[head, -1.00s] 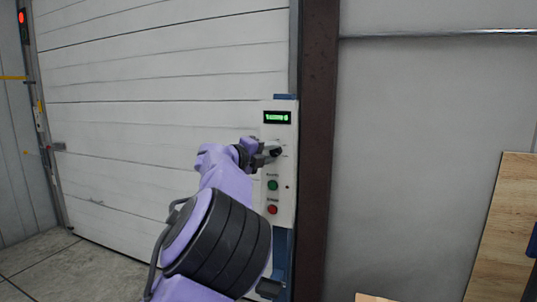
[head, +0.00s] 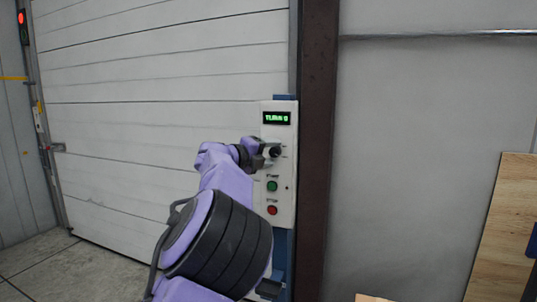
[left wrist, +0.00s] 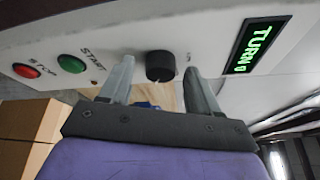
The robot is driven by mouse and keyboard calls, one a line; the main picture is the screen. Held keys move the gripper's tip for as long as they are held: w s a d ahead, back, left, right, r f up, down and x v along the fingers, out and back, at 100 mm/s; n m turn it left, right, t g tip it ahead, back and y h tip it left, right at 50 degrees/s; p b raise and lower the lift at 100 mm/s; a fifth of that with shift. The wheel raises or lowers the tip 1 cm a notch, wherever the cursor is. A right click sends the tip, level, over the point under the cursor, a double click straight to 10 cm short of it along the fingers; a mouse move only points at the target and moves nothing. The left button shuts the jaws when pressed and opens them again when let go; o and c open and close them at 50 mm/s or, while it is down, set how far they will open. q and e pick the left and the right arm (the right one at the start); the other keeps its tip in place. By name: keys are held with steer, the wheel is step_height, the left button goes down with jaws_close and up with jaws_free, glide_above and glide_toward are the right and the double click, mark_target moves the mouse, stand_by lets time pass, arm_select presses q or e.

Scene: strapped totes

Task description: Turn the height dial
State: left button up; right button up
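The height dial is a black round knob (head: 275,152) on a white control panel (head: 287,205), below a green-lit display (head: 277,118). In the left wrist view the dial (left wrist: 160,66) lies between the fingertips of my open left gripper (left wrist: 160,68), with a gap on each side. In the head view my left gripper (head: 264,155) is at the dial's left side. In the left wrist view the display (left wrist: 257,46) reads "TURN 0". My right gripper is not in view.
A green START button (head: 272,186) and a red STOP button (head: 272,210) sit below the dial. A white sectional door (head: 150,80) is to the left, a brown post (head: 318,150) to the right. A wooden board (head: 500,225) leans at far right.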

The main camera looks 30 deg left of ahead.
arm_select(q)
steer(key=s+a+b, duration=0.1)
steer(key=s+b, duration=0.2)
steer(key=s, duration=0.7)
steer(key=shift+s+a+r, duration=0.2)
steer(key=shift+a+r, duration=0.15)
steer(key=shift+r, duration=0.05)
